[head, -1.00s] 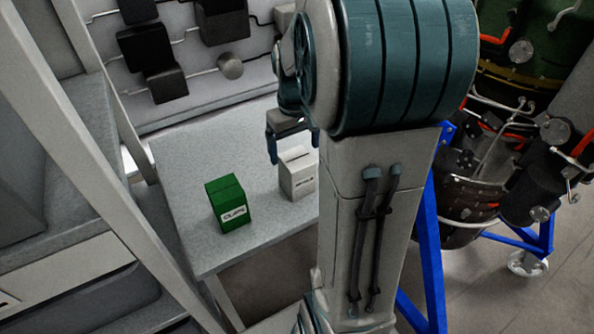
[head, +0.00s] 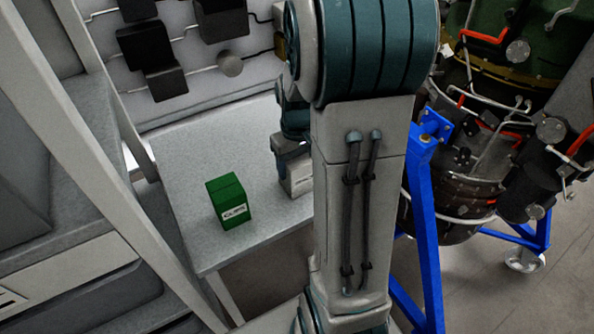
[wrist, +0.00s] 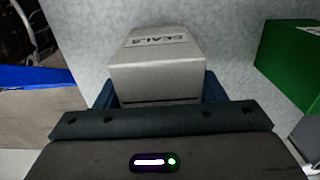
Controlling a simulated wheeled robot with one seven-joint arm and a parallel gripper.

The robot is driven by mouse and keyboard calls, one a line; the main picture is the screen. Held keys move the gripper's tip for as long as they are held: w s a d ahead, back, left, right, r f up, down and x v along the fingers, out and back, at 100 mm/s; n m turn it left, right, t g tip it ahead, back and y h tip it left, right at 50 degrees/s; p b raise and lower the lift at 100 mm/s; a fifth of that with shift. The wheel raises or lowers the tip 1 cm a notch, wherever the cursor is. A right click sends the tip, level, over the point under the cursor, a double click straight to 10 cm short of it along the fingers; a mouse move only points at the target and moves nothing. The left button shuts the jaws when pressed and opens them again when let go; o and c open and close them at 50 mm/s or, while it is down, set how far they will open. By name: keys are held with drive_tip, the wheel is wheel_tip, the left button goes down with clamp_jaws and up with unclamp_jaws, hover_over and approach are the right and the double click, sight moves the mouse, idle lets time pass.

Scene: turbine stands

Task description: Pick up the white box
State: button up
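The white box (head: 302,184) stands on the grey table (head: 245,238), partly hidden behind my arm and gripper in the head view. In the wrist view the white box (wrist: 155,60) fills the space between my two blue fingers, with dark lettering on its face. My gripper (head: 290,168) is at the box, with one finger along its left side. In the wrist view the fingers of my gripper (wrist: 160,92) flank the box closely. I cannot tell whether they press on it. The box appears to rest on the table.
A green box (head: 229,201) stands on the table to the left of the white box, and it also shows at the right in the wrist view (wrist: 292,62). A wall panel with black units (head: 150,55) is behind the table. A blue turbine stand (head: 424,220) is to the right.

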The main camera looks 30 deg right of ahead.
drive_tip(key=shift+c, duration=1.2)
drive_tip(key=shift+r, duration=0.1)
drive_tip(key=shift+r, duration=0.45)
wheel_tip(320, 180, up, 3)
drive_tip(key=shift+w+f+b, duration=0.1)
drive_tip(key=shift+f+b, duration=0.1)
drive_tip(key=shift+b, duration=0.3)
drive_tip(key=s+r+b, duration=0.2)
drive_tip(key=s+r, duration=0.5)
drive_tip(key=s, duration=0.5)
drive_tip(key=shift+r, duration=0.2)
drive_tip(key=shift+w+d, duration=0.1)
